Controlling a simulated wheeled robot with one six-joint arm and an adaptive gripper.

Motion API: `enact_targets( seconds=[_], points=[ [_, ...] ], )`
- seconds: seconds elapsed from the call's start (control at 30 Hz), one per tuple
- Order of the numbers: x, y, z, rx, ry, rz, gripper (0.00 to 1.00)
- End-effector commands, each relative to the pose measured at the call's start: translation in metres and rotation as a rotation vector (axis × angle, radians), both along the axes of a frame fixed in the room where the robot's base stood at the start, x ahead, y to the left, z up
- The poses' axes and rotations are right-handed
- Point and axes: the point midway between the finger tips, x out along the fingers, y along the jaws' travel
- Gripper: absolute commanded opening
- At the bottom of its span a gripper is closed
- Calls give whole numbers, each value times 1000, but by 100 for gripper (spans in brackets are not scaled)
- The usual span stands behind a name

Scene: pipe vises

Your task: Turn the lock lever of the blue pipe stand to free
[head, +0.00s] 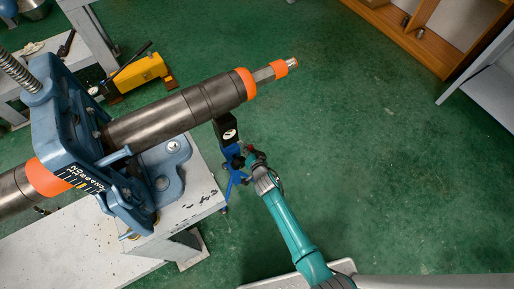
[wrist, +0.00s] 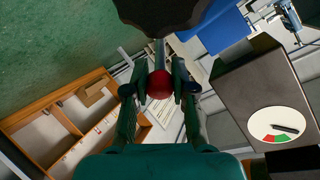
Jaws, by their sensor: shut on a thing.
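The blue pipe stand (head: 234,158) stands on the floor under the free end of the pipe, with a black head (head: 226,127) bearing a white dial (head: 229,134). In the wrist view the dial (wrist: 276,124) shows a red and a green sector and a dark pointer lying nearly level. The lock lever is a thin grey rod (wrist: 159,54) ending in a red ball knob (wrist: 159,85). My gripper (wrist: 160,88) is shut on the knob, a finger on each side. In the head view my gripper (head: 252,162) is just right of the stand.
A dark pipe (head: 190,108) with orange bands runs through a blue vise (head: 75,130) on a pale bench (head: 190,208). A yellow tool (head: 138,73) lies at the upper left. A wooden shelf (head: 425,40) stands at the upper right. Green floor is clear to the right.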

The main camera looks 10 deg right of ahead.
Motion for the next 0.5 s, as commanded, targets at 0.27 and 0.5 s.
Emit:
enact_targets(
  seconds=[0.27,0.5],
  points=[
    [8,5,12,-30,102,3,0],
    [11,7,16,-54,176,9,0]
  ],
)
